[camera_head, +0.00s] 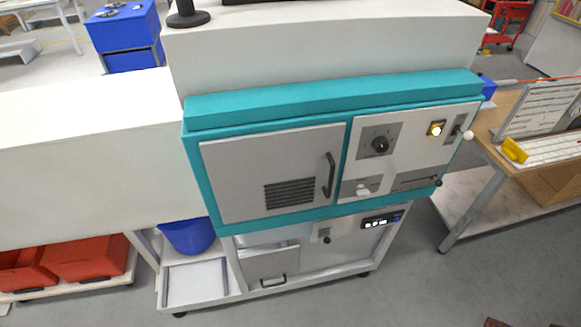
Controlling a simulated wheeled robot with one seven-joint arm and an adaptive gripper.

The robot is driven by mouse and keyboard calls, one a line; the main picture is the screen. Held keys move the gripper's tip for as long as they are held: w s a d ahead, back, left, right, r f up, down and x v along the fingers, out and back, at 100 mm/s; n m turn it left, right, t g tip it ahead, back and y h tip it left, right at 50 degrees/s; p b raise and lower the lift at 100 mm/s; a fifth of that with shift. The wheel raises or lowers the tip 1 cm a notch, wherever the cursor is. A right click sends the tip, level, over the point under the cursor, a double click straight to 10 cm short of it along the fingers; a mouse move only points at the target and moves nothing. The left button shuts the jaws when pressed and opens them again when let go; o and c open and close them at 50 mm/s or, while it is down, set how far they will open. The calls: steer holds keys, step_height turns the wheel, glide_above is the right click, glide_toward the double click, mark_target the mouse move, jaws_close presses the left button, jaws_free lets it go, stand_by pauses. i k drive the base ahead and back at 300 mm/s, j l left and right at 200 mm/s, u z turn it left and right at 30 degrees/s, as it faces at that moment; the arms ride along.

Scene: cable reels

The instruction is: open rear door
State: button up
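A white machine with a teal frame (330,97) stands in the middle of the view. Its front has a grey door (250,165) with a slotted vent and a black vertical handle (328,175) near the right edge. This door looks shut, flush with the frame. A smaller light panel (272,262) with a black handle (273,281) sits lower on the base and also looks shut. I cannot tell whether either of these is the rear door. My gripper is not in view.
Right of the door is a control panel with a black knob (380,144), a lit yellow button (436,129) and a white-tipped lever (468,134). A wooden table (500,118) stands at right. Red bins (88,258) and a blue bucket (188,237) are lower left.

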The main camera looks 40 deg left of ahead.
mark_target(258, 176)
steer(key=u, duration=1.7)
steer(key=k+l+z, duration=0.1)
steer(key=l, duration=0.35)
